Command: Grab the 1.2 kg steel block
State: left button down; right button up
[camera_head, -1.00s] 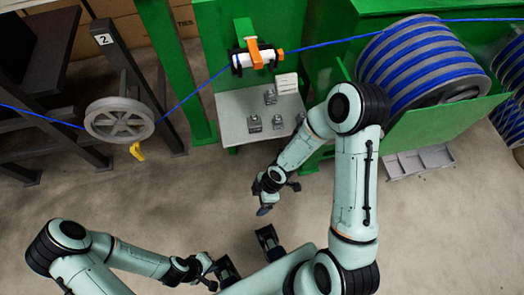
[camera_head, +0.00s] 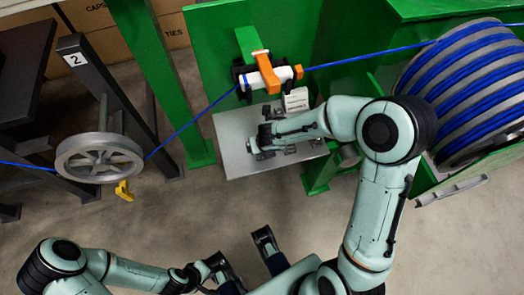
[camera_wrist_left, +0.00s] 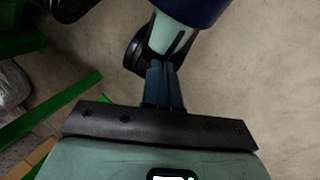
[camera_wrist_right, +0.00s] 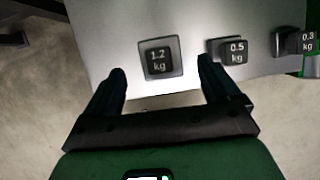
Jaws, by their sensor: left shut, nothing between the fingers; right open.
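The 1.2 kg steel block (camera_wrist_right: 161,57) is a small grey block with a dark labelled face, on a grey metal shelf (camera_wrist_right: 110,20). In the right wrist view it lies just beyond and between the fingertips of my right gripper (camera_wrist_right: 161,77), which is open and empty. In the head view my right gripper is over the shelf (camera_head: 235,160) and largely hides the block. My left gripper (camera_wrist_left: 164,68) is shut and empty, down near my own base, away from the shelf.
A 0.5 kg block (camera_wrist_right: 233,51) sits close to the right finger, with a 0.3 kg block (camera_wrist_right: 308,41) farther right. A blue cable (camera_head: 385,57) runs above the shelf from a large drum (camera_head: 470,80) through an orange-and-white clamp (camera_head: 265,75) to a grey pulley (camera_head: 100,158).

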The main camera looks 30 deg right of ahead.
jog(key=shift+w+b+x, duration=0.15)
jog(key=shift+b+x, duration=0.4)
jog(key=shift+x, duration=0.85)
jog(key=shift+w+b+x, duration=0.15)
jog(key=shift+b+x, duration=0.35)
jog(key=shift+x, duration=0.9)
jog(key=shift+d+r, duration=0.1)
jog(key=shift+r, duration=0.1)
jog(key=shift+c, duration=0.6)
jog(key=c, duration=1.5)
pick_arm(q)
jog(key=shift+t+y, duration=0.3)
jog(key=shift+t, duration=0.2)
jog(key=w+f, duration=0.1)
jog(key=w+a, duration=0.1)
jog(key=w+f, duration=0.1)
jog(key=shift+w+a+f, duration=0.2)
jog(key=shift+a+f, duration=0.05)
jog(key=shift+f, duration=0.1)
pick_arm(e)
jog(key=shift+r, duration=0.1)
grip_shut()
